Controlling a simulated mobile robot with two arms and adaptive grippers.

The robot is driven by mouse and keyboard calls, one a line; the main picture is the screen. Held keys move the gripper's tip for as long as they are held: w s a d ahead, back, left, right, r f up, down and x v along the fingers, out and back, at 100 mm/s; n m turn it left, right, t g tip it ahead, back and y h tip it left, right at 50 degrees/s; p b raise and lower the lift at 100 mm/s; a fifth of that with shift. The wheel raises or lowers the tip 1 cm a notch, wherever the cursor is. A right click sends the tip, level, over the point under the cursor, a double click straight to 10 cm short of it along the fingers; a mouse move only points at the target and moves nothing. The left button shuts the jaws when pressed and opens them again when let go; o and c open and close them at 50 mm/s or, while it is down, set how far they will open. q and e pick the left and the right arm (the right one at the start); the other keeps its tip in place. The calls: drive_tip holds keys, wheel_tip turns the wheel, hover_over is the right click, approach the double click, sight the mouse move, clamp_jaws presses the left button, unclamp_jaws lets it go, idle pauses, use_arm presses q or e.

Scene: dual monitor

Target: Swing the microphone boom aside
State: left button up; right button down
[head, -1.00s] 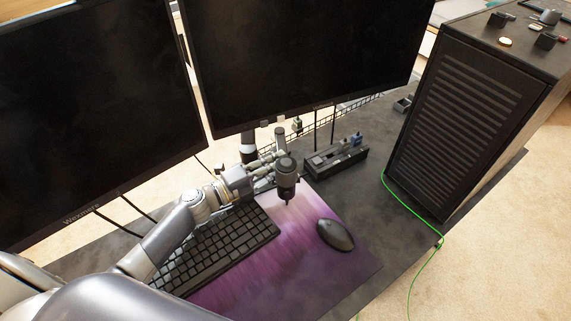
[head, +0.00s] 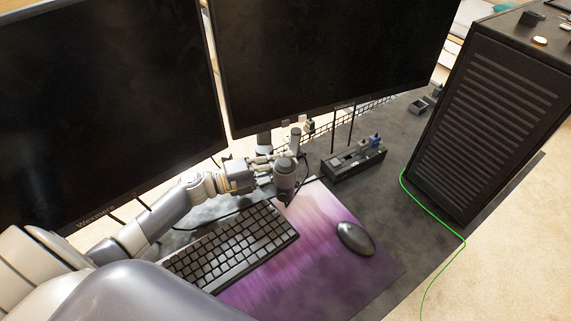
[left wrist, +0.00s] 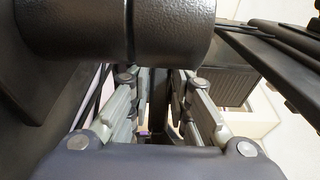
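The dark microphone (head: 285,174) hangs over the desk just beyond the keyboard's far right corner, with its narrow end down. My left gripper (head: 268,168) reaches in from the left and is at the boom right beside the microphone. In the left wrist view my left gripper's fingers (left wrist: 154,88) lie on both sides of a narrow dark bar of the boom (left wrist: 158,92) and look closed on it; the exact contact is hard to see. A large dark cylinder of the microphone assembly (left wrist: 115,32) crosses the top of that view. My right gripper is not in view.
Two monitors stand behind, left (head: 100,110) and right (head: 330,60). A keyboard (head: 235,245) and mouse (head: 355,238) lie at the front, with a purple mat (head: 310,265). A small organizer (head: 353,163) stands right of the microphone. A black computer case (head: 490,110) stands at right.

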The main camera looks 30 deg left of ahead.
use_arm(q)
drive_tip(key=shift+o, duration=1)
drive_tip(key=shift+s+a, duration=0.1)
drive_tip(key=v, duration=1.1)
drive_tip(key=shift+s+a, duration=0.25)
drive_tip(key=shift+a, duration=0.05)
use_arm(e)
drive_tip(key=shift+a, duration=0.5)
